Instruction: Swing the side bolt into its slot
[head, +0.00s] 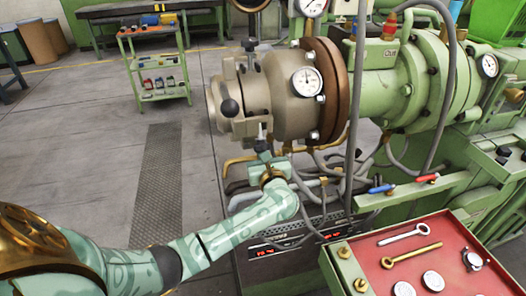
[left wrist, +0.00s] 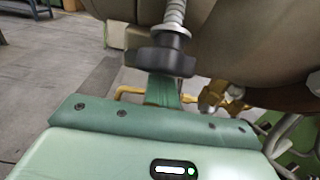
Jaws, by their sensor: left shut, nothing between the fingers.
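The side bolt (left wrist: 174,18) is a light threaded rod with a black star knob (left wrist: 160,58), close in front of my left wrist camera. In the head view the side bolt (head: 262,131) hangs down under the beige extruder head (head: 259,95), and its lower end meets my gripper. My left gripper (left wrist: 164,90) is shut, with its teal fingers just below and behind the knob; I cannot tell whether they touch it. It also shows in the head view (head: 264,158). The slot is not clearly visible; the head's underside and the gripper hide that area. My right gripper is not in view.
A pressure gauge (head: 307,82) and a brown flange (head: 330,90) sit on the extruder. Hoses and cables (head: 325,170) crowd below it. A red tray (head: 430,255) with tools is at the lower right. A green cart (head: 158,75) stands behind. The floor at left is open.

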